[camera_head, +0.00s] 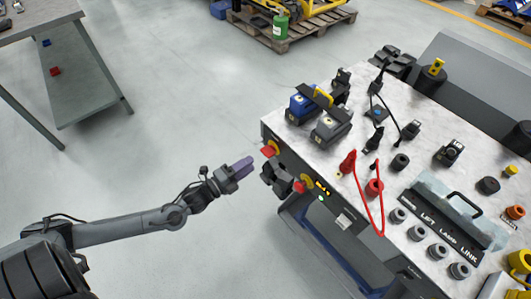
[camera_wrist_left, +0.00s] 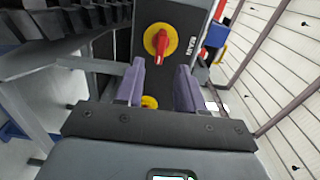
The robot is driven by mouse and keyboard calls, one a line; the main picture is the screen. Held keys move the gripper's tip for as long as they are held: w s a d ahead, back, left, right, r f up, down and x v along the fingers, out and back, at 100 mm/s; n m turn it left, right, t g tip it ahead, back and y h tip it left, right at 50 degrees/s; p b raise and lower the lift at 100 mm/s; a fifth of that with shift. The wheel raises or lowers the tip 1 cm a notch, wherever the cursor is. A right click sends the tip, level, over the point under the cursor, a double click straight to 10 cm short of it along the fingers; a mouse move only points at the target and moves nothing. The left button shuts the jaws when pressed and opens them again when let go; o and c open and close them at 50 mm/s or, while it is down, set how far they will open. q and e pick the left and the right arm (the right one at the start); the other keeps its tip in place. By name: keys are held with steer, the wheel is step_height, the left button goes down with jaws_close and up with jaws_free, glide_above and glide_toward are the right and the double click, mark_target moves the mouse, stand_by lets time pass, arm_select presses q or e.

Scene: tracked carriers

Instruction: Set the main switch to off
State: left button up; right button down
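Two rotary switches with red handles on yellow discs sit on the dark side panel of the bench. In the head view, one switch (camera_head: 269,150) is at the panel's left end and another (camera_head: 301,184) is further right. I cannot tell for sure which is the main switch. The left wrist view shows a red-handled switch (camera_wrist_left: 160,43) beyond the fingertips, beside a small white label that is hard to read. My left gripper (camera_head: 238,168) has purple fingers, open and empty, a little left of the panel. The left wrist view shows the gap between its fingers (camera_wrist_left: 158,82). My right gripper is not in view.
A dark clamp-like object (camera_head: 276,179) is between the two switches. The bench top (camera_head: 335,152) holds several connectors, a red cable (camera_head: 372,212) and a labelled panel (camera_head: 440,228). A grey table (camera_head: 85,85) stands at left. The floor between is clear.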

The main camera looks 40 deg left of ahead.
mark_target(264, 154)
arm_select(q)
steer(key=w, duration=0.2)
steer(key=w+d+b, duration=0.1)
steer(key=w, duration=0.2)
steer(key=w+b, duration=0.1)
steer(key=w, duration=0.2)
steer(key=shift+w+d, duration=0.25)
jaws_close()
